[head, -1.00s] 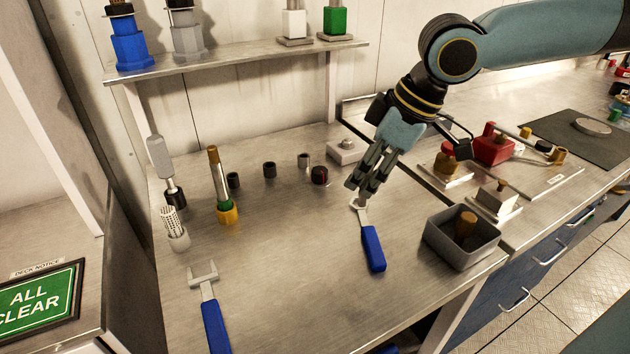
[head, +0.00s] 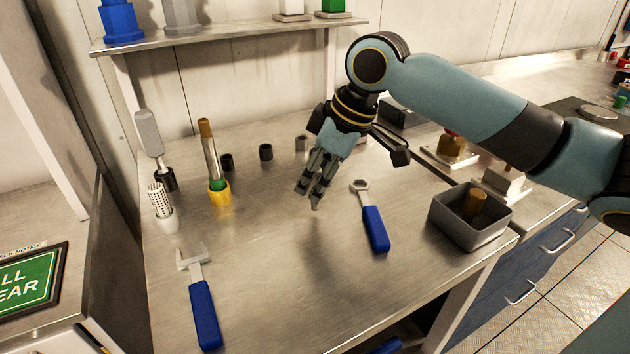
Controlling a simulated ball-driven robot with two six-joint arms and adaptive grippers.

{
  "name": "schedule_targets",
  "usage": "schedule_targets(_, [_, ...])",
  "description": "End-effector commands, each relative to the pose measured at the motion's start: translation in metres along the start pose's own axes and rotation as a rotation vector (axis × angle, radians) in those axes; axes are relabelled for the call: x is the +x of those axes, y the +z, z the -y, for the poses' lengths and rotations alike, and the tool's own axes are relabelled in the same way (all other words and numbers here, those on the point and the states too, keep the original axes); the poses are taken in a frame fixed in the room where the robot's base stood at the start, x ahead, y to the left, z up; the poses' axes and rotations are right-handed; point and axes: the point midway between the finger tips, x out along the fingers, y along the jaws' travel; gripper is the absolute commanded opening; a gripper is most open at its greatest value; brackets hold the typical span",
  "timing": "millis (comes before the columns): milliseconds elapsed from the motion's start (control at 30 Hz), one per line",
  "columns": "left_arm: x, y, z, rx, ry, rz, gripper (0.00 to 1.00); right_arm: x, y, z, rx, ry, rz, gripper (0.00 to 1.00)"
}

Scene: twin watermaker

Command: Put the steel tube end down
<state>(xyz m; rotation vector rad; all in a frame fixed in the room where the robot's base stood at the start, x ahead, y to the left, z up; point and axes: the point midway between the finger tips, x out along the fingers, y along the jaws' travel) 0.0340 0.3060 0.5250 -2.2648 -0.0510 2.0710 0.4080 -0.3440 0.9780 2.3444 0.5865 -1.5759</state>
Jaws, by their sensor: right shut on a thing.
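My right gripper (head: 311,192) is shut above the middle of the steel bench (head: 270,260), left of a blue-handled wrench. A small grey metal piece (head: 315,206), which looks like the steel tube end, shows just below its fingertips; the fingers hide most of it. I cannot tell whether it touches the bench. Behind the gripper stand a small steel cup (head: 301,143) and two black cups, one in the middle (head: 266,152) and one farther left (head: 227,162). My left gripper is not in view.
The ring-ended blue wrench (head: 374,228) lies right of the gripper. An open-ended blue wrench (head: 204,310) lies front left. A grey bin (head: 455,236) holds a brown piece. A brass-topped tube (head: 209,150) stands in a yellow base at left. The front middle is clear.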

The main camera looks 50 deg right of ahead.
Motion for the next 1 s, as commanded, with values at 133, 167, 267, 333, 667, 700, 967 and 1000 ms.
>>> schedule_targets(133, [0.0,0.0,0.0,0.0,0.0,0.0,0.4,0.009,0.004,0.0,-0.001,0.001,-0.001,0.0])
schedule_targets(167, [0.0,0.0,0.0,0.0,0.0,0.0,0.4,0.009,0.004,0.0,-0.001,0.001,-0.001,0.0])
schedule_targets(267, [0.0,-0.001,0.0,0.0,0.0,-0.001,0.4,0.009,0.004,0.0,-0.001,0.001,-0.001,0.0])
schedule_targets(333, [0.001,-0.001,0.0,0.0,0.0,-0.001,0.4,0.01,0.004,0.0,0.0,0.001,-0.001,0.0])
schedule_targets(667, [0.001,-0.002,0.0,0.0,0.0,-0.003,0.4,0.011,0.005,0.0,0.0,0.001,0.0,0.44])
schedule_targets(700, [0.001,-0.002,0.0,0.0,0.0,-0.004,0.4,0.011,0.005,0.0,0.0,0.001,0.0,0.44])
schedule_targets(967, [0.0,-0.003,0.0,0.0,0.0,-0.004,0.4,0.005,0.004,-0.001,-0.002,0.002,-0.001,0.44])
schedule_targets(1000, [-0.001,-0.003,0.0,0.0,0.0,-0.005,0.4,0.001,0.004,-0.001,-0.004,0.003,0.0,0.44])
